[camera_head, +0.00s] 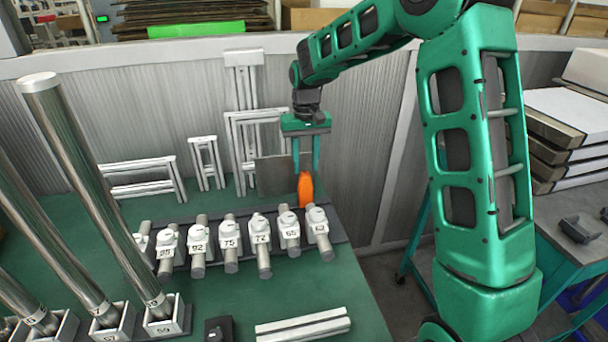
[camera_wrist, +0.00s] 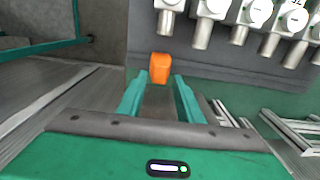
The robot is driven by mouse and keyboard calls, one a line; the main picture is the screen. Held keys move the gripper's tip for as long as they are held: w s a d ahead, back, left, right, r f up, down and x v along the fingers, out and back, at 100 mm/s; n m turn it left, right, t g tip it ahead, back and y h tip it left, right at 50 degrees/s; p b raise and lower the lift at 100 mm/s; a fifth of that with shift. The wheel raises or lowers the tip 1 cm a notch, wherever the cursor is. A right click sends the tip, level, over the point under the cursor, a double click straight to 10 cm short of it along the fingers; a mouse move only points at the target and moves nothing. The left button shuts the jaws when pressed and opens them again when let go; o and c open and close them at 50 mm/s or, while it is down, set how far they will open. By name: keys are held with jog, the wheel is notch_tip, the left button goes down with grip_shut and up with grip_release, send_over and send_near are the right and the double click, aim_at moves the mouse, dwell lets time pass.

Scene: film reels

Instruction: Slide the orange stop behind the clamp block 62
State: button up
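The orange stop (camera_head: 305,188) stands behind the right end of the row of clamp blocks. It also shows in the wrist view (camera_wrist: 160,68). The rightmost clamp block (camera_head: 318,222) has a white label that looks like 62, though the last digit is small. My gripper (camera_head: 306,170) points down above the stop, with a fingertip at each side of it. In the wrist view the fingertips (camera_wrist: 162,77) flank the stop closely. I cannot tell whether they press on it.
Several more labelled clamp blocks (camera_head: 229,236) line up to the left on a dark rail (camera_head: 340,235). A grey plate (camera_head: 272,176) and pale metal frames (camera_head: 205,163) stand behind. Tall steel posts (camera_head: 100,200) rise at the left. The green table (camera_head: 235,290) is partly clear in front.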

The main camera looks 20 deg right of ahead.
notch_tip(320, 180, up, 6)
jog(key=shift+f, duration=0.15)
dwell(0.5)
jog(key=s+d+r+m, duration=0.1)
jog(key=s+d+r, duration=0.1)
jog(key=s+d, duration=0.65)
jog(key=s+d+r+m, duration=0.2)
jog(key=s+d, duration=0.4)
jog(key=s, duration=0.5)
jog(key=s+d+f+m, duration=0.1)
jog(key=s+f, duration=0.1)
jog(key=s, duration=0.9)
jog(key=s+d+f+m, duration=0.1)
jog(key=s+f, duration=0.1)
jog(key=s, duration=0.9)
jog(key=shift+d+f, duration=0.35)
jog(key=shift+f, duration=0.05)
